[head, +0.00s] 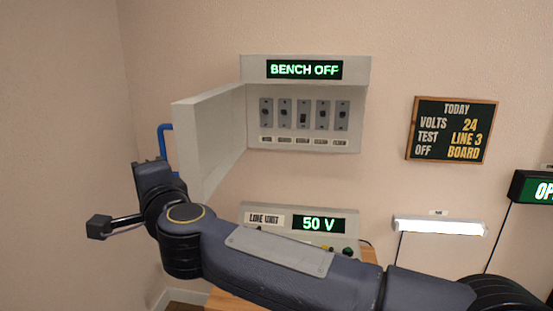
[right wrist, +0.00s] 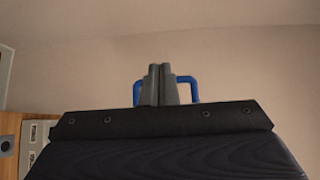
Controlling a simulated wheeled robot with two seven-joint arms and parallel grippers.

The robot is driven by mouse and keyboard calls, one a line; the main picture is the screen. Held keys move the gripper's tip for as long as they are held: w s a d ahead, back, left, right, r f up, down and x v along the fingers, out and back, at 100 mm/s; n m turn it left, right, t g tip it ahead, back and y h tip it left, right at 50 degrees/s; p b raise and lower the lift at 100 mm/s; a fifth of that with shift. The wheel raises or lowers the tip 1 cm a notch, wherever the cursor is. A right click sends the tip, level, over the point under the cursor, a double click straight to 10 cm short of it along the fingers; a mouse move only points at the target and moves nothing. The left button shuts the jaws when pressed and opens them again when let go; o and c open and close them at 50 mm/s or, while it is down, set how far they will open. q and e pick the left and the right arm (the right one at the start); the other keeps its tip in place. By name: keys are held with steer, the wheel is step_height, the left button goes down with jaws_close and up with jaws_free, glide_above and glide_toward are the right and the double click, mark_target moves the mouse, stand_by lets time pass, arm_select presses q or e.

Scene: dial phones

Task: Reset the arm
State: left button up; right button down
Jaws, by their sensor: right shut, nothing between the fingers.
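My right arm (head: 290,255) reaches across the head view from the right. Its gripper (head: 150,163) is at the left, beside the open panel door (head: 212,140). In the right wrist view the gripper's fingers (right wrist: 159,84) are together and empty. A blue handle (head: 162,140) stands out from the door's outer side. In the right wrist view the blue handle (right wrist: 195,88) shows on both sides of the fingers, and its middle is hidden behind them. Whether they touch cannot be told. My left gripper is out of view.
The wall panel (head: 305,72) reads "BENCH OFF" and has several switches. Below it a line unit (head: 288,217) reads "50 V", partly behind my arm. A chalkboard (head: 452,129), a lamp (head: 440,227) and a green sign (head: 537,188) are at the right. The left wall is bare.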

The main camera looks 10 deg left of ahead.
steer(key=w+d+r+n, duration=0.2)
steer(key=d+n, duration=0.3)
steer(key=d, duration=1)
steer(key=s+d+f+n+g+h, duration=0.1)
steer(key=d+f, duration=0.3)
steer(key=d, duration=0.3)
steer(key=s+d+f+n+g+h, duration=0.1)
steer(key=d+f+n, duration=0.15)
steer(key=d, duration=0.45)
steer(key=s+d+f+m+g+h, duration=0.15)
steer(key=s+d+f+h, duration=0.25)
steer(key=s+d+f, duration=0.7)
steer(key=s+d+f+g+h, duration=0.35)
steer(key=s+d+f, duration=0.45)
steer(key=d+f, duration=0.45)
step_height(320, 180, up, 27)
steer(key=s+p, duration=0.1)
steer(key=p, duration=2.6)
steer(key=shift+a+f+t+p, duration=0.2)
steer(key=shift+a+t+p, duration=0.1)
steer(key=shift+p, duration=0.1)
steer(key=shift+h, duration=0.25)
